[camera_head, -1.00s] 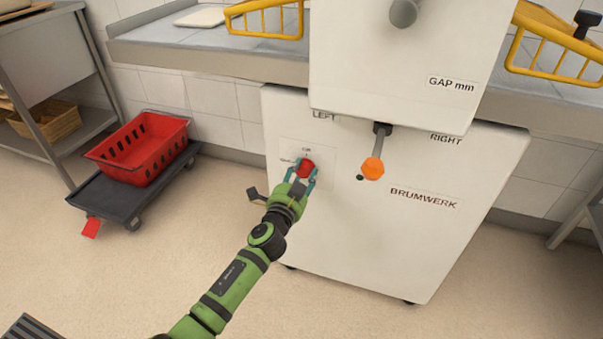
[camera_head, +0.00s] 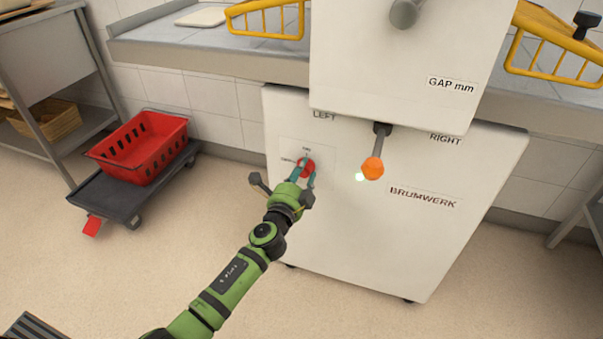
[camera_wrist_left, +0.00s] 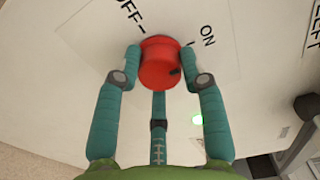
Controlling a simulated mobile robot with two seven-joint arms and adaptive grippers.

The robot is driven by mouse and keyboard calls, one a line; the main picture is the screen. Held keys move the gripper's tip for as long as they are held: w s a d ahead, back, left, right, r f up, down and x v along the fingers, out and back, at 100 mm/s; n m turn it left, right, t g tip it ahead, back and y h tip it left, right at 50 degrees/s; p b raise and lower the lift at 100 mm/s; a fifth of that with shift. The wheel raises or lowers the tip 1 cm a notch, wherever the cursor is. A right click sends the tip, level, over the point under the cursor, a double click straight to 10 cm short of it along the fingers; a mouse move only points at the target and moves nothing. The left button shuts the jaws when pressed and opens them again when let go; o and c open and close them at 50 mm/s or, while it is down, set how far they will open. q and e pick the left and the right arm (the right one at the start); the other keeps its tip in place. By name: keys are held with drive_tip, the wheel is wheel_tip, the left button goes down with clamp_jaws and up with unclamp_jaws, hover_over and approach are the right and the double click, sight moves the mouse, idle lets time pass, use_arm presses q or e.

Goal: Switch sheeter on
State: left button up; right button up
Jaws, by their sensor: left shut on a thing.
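The sheeter (camera_head: 335,225) is a white cabinet marked BRUMWERK. Its red rotary switch (camera_head: 307,167) sits on a pale plate at the upper left of the front. My left gripper (camera_head: 306,174) is shut on the switch. In the left wrist view its teal fingers grip both sides of the red knob (camera_wrist_left: 160,62), and the plate reads OFF and ON. The knob's dark mark is partly visible at its lower right. My right gripper is not in view.
An orange-knobbed lever (camera_head: 372,168) hangs right of the switch, close to the lamp. Yellow guards (camera_head: 265,32) stand on the sheeter's bed above. A red crate (camera_head: 140,150) on a dark dolly (camera_head: 120,200) stands at the left. The floor in front is clear.

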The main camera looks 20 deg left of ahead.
use_arm(q)
drive_tip(key=shift+d+r, duration=0.3)
drive_tip(key=shift+d, duration=0.1)
drive_tip(key=o, duration=1.2)
drive_tip(key=shift+w+d+f, duration=0.1)
drive_tip(key=shift+c, duration=0.2)
drive_tip(key=shift+a+f, duration=0.15)
drive_tip(key=shift+a, duration=0.05)
drive_tip(key=shift+s, duration=0.2)
drive_tip(key=s, duration=1.1)
drive_tip(key=shift+s+a, duration=0.2)
drive_tip(key=shift+s, duration=0.15)
